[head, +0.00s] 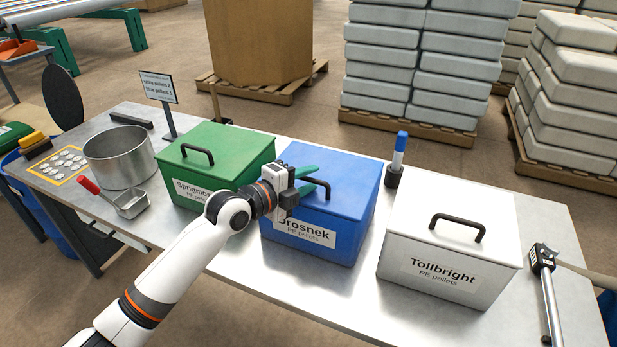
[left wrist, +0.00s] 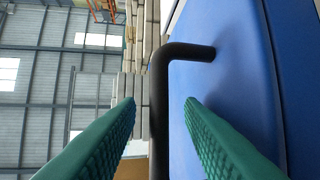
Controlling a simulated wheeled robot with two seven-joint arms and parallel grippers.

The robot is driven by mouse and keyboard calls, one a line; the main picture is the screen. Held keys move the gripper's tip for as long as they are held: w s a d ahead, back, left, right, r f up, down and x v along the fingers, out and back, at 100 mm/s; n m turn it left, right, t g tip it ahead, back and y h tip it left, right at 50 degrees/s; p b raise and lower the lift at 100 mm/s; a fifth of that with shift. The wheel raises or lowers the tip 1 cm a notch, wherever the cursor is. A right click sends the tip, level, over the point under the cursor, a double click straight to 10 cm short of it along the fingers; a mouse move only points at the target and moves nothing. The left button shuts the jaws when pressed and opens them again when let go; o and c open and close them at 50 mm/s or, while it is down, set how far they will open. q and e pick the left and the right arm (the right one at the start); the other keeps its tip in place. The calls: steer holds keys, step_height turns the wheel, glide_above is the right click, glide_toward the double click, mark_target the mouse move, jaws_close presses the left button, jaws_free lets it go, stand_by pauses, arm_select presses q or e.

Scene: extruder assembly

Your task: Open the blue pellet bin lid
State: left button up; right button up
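The blue pellet bin (head: 340,248) stands in the middle of the table, labelled "Drosnek PE pellets". Its blue lid (head: 350,178) lies shut on top and carries a black bar handle (head: 323,188). My left gripper (head: 318,180) is over the lid at the handle, partly hiding it. In the left wrist view, its two green fingers (left wrist: 160,102) are apart, with the black handle (left wrist: 158,120) between them. A gap shows on both sides of the handle near the fingertips. The blue lid surface (left wrist: 235,60) fills the right of that view. My right gripper is not in view.
A green bin (head: 235,147) stands close on the left and a white bin (head: 490,215) on the right, both lidded. A blue-capped marker in a black holder (head: 394,175) stands behind, between the blue and white bins. A steel pot (head: 120,160) and scoop (head: 130,205) are further left.

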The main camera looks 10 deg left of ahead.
arm_select(q)
steer(key=shift+w+d, duration=0.25)
jaws_close()
